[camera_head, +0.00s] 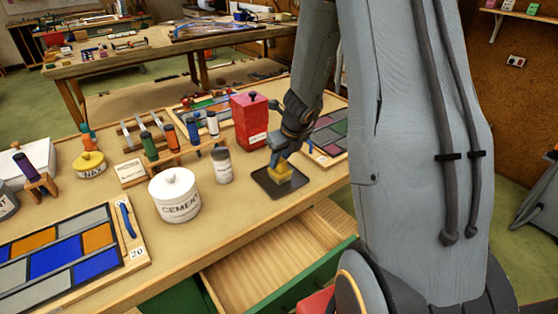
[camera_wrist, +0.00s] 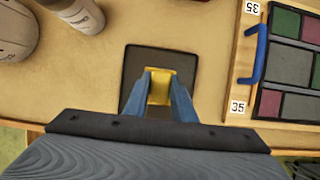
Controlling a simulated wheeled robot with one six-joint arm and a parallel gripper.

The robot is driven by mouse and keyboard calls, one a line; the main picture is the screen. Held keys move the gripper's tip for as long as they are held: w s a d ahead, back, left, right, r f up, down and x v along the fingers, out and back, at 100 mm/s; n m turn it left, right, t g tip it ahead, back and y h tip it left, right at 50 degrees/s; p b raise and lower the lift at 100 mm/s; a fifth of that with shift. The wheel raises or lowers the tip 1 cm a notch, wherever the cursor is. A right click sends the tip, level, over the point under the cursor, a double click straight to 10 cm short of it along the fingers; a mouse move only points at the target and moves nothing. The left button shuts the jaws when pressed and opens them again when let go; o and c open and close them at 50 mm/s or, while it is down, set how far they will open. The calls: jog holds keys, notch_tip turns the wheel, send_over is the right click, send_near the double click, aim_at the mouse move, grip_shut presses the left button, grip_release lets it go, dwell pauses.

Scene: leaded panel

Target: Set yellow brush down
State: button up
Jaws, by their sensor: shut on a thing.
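The yellow brush (camera_head: 284,171) is between the fingers of my gripper (camera_head: 280,160), over a dark square mat (camera_head: 262,181) on the workbench. In the wrist view, the blue fingers of my gripper (camera_wrist: 160,88) are shut on the yellow brush (camera_wrist: 159,90), with the dark mat (camera_wrist: 138,62) beneath. The brush appears at or very near the mat; I cannot tell if it touches. Much of the brush is hidden by the fingers.
A white cement pot (camera_head: 174,196) and a grey bottle (camera_head: 222,166) stand left of the mat. A red box (camera_head: 249,122) is behind. A panel with a blue handle (camera_wrist: 261,54) lies right. An open drawer (camera_head: 271,262) is below the bench's front edge.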

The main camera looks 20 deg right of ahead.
jog(key=shift+f, duration=0.2)
jog(key=o, duration=1)
jog(key=shift+c, duration=0.2)
jog(key=shift+r, duration=0.25)
jog(key=a+p+v, duration=0.1)
jog(key=p+v, duration=0.3)
jog(key=v, duration=0.7)
jog(key=s+a+r+n+g, duration=0.1)
jog(key=s+a+n, duration=0.4)
jog(key=n, duration=1.2)
jog(key=s+a+r+n+g, duration=0.1)
jog(key=s+a+r+n, duration=0.1)
jog(key=s+a+n, duration=0.4)
jog(key=s+n, duration=0.5)
jog(key=n, duration=0.5)
jog(key=shift+a+r+n+h, duration=0.15)
jog(key=shift+r+n+h, duration=0.05)
jog(key=shift+n+h, duration=0.2)
